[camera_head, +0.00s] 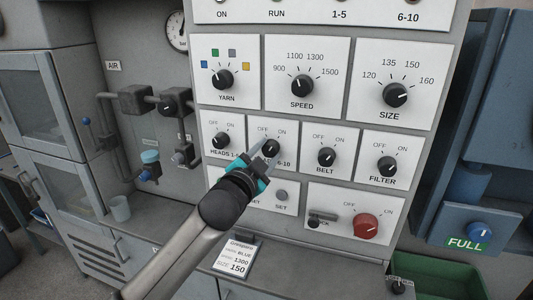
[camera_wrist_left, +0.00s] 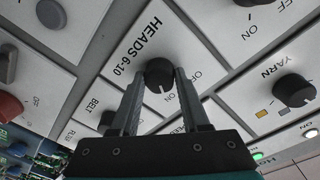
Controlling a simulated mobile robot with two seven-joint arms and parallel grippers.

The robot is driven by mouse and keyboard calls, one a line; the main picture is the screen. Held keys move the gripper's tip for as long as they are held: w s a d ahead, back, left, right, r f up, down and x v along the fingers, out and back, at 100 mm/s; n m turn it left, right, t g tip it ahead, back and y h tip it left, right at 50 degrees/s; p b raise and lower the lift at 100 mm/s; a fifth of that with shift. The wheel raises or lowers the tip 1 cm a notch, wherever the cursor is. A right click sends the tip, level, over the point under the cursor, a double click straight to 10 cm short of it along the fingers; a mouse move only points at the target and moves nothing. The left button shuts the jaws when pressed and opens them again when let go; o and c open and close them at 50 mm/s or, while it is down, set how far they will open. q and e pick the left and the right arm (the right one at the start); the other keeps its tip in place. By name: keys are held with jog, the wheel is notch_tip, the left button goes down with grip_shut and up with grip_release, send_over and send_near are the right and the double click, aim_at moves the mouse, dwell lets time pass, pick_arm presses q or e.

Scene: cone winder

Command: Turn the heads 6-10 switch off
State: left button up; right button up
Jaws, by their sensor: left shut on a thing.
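The heads 6-10 switch (camera_head: 271,147) is a round black knob on a white plate marked OFF and ON, between the heads 1-5 knob and the belt knob. My left gripper (camera_head: 263,152) reaches up to it from below and is shut on it, hiding part of its label. In the left wrist view the knob (camera_wrist_left: 158,72) sits between the two fingers (camera_wrist_left: 158,88), and its pale mark appears to point toward the ON side. My right gripper is not in view.
Close by are the heads 1-5 knob (camera_head: 221,141), belt knob (camera_head: 326,157) and filter knob (camera_head: 388,166). Below are a set button (camera_head: 281,195) and a red knob (camera_head: 365,227). A tilted card (camera_head: 237,257) stands low on the ledge.

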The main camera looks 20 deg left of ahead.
pick_arm(q)
grip_shut()
jog(key=shift+n, duration=0.3)
jog(key=n+p, duration=0.2)
jog(key=n, duration=0.3)
jog(key=shift+n+p, duration=0.3)
jog(key=shift+p, duration=0.1)
jog(key=n+p, duration=0.1)
jog(key=n, duration=0.2)
jog(key=n+p, duration=0.2)
jog(key=shift+d+f+n+t+y, duration=0.1)
jog(key=shift+n+t+y, duration=0.2)
jog(key=shift+n, duration=0.4)
jog(key=o, duration=1)
grip_release()
jog(key=shift+c, duration=0.2)
